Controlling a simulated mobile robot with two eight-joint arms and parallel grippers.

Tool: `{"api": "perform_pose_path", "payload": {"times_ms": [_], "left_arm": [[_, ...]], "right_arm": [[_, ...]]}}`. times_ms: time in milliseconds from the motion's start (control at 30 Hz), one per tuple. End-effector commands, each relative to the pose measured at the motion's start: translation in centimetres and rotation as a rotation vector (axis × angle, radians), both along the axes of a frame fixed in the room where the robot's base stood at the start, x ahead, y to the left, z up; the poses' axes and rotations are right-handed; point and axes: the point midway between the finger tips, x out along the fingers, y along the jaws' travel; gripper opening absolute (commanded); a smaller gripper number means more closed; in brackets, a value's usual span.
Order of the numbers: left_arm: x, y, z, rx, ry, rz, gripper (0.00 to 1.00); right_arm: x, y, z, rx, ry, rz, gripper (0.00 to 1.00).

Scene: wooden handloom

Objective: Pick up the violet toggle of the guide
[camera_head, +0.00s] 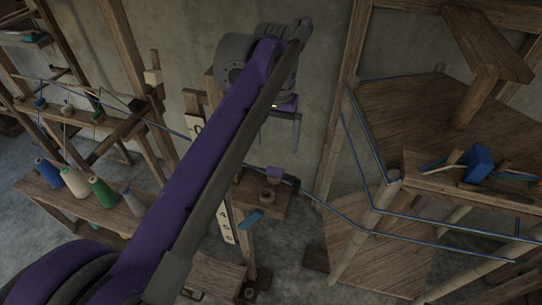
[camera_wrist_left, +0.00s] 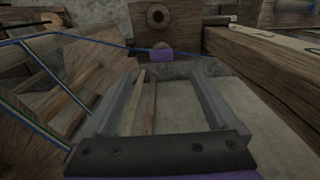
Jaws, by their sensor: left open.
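The violet toggle (camera_head: 274,173) is a small block at the guide (camera_head: 262,197), a wooden block with a round hole on a post. In the left wrist view, the toggle (camera_wrist_left: 161,54) lies beyond the fingertips, roughly centred between them, with the guide (camera_wrist_left: 178,17) behind it. My left gripper (camera_head: 282,140) points down, above the toggle in the head view and apart from it. Its two grey fingers (camera_wrist_left: 161,75) are spread with nothing between them. My right gripper is not in view.
A blue thread (camera_head: 320,200) runs past the guide to the wooden frame (camera_head: 400,100) at right. A bench (camera_head: 120,215) holds several thread cones at left. My left arm hides the middle.

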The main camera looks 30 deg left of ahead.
Motion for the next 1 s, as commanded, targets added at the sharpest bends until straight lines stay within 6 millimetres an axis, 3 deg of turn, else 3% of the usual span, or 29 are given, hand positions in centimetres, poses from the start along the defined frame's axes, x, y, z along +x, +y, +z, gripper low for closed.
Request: {"api": "perform_pose_path", "payload": {"times_ms": [167, 400, 667, 900, 1000], "left_arm": [[0.1, 0.1, -0.5, -0.002, 0.008, 0.003, 0.93], [0.1, 0.1, -4.3, -0.002, 0.008, 0.003, 0.93], [0.3, 0.2, -6.4, -0.002, 0.007, 0.003, 0.93], [0.5, 0.4, -9.9, -0.002, 0.007, 0.002, 0.93], [0.5, 0.4, -10.5, -0.002, 0.007, 0.002, 0.93]], "right_arm": [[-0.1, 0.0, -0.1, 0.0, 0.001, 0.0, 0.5], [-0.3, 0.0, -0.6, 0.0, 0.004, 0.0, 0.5], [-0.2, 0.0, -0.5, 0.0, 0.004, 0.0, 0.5], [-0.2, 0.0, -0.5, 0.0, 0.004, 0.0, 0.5], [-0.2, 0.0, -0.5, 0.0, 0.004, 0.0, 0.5]]}}
